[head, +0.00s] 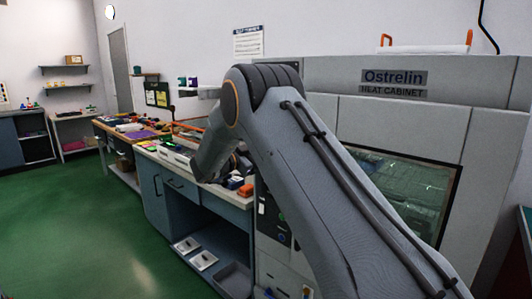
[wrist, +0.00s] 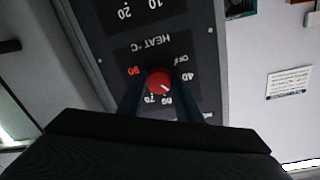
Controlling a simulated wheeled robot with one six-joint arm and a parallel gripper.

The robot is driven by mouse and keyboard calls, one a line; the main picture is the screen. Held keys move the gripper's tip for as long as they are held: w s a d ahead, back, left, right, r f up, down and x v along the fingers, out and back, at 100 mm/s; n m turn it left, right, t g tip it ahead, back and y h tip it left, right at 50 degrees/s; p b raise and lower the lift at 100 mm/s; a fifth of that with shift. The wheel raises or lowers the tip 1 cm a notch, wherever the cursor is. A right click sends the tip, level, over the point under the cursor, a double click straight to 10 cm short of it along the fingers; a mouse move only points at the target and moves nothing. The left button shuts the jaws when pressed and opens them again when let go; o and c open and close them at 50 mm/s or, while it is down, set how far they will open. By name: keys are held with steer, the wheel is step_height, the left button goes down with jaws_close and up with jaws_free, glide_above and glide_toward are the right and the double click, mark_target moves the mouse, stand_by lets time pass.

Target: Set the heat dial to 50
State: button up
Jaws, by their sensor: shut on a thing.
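The heat dial (wrist: 158,81) is a small red knob on a dark panel (wrist: 120,50) that appears upside down in the wrist view. Its white mark points to the lower right. Around it I read 90 in red at left, 70 below, and 40 at right; another number at the bottom is hard to read. The 50 is not clearly legible, with my right finger close by. My gripper (wrist: 160,88) is shut on the dial, a finger on each side. In the head view my arm hides the gripper and dial.
The Ostrelin heat cabinet (head: 400,108) fills the right of the head view, with a glass window (head: 405,185). A workbench (head: 180,190) with several items stands left of it. The green floor (head: 90,230) at left is clear.

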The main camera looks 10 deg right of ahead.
steer(key=o, duration=1)
steer(key=shift+o, duration=0.2)
steer(key=shift+a, duration=0.15)
steer(key=b+v, duration=0.1)
steer(key=v, duration=0.6)
steer(key=shift+a+b, duration=0.25)
steer(key=shift+b, duration=0.1)
steer(key=shift+s, duration=0.15)
